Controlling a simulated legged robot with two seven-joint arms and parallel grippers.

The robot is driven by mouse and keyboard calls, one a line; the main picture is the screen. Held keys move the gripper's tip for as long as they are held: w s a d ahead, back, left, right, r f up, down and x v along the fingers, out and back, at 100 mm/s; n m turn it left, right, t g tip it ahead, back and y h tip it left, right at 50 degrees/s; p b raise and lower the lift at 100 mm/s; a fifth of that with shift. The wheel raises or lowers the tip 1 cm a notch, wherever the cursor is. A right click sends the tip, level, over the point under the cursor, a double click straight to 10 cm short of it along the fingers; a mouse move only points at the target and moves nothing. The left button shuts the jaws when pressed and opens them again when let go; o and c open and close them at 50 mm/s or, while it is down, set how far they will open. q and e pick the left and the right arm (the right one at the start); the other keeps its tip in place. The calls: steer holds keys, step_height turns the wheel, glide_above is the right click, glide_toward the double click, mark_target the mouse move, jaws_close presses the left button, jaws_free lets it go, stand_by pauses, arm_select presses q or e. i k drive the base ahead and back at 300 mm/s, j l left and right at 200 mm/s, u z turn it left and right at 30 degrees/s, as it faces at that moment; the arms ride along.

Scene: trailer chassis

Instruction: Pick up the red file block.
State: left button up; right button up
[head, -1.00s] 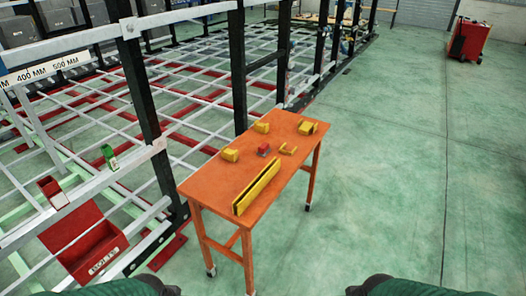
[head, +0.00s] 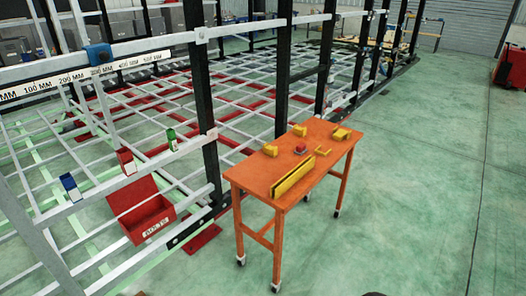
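The red file block (head: 300,149) is a small red piece with a greyish lower part. It lies on the orange table (head: 247,176), near the middle of the top, among yellow items. Neither gripper shows in the head view. Only small dark bits show at the bottom edge, and I cannot tell what they are. Nothing is seen touching the block.
A long yellow-and-black bar (head: 293,178) lies along the table's near edge. The steel chassis frame and a red bolts box (head: 145,212) stand left.

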mark_target(300, 149)
steer(key=i+l+u, duration=0.1)
steer(key=u, duration=0.35)
steer(key=i+l+u, duration=0.1)
steer(key=u, duration=0.3)
steer(key=l+u, duration=0.2)
steer(key=u, duration=0.25)
steer(key=i+l+u, duration=0.1)
steer(key=u, duration=0.3)
steer(key=l+u, duration=0.3)
steer(key=u, duration=0.15)
steer(key=l, duration=2.15)
steer(key=k+l, duration=0.1)
steer(key=l, duration=2)
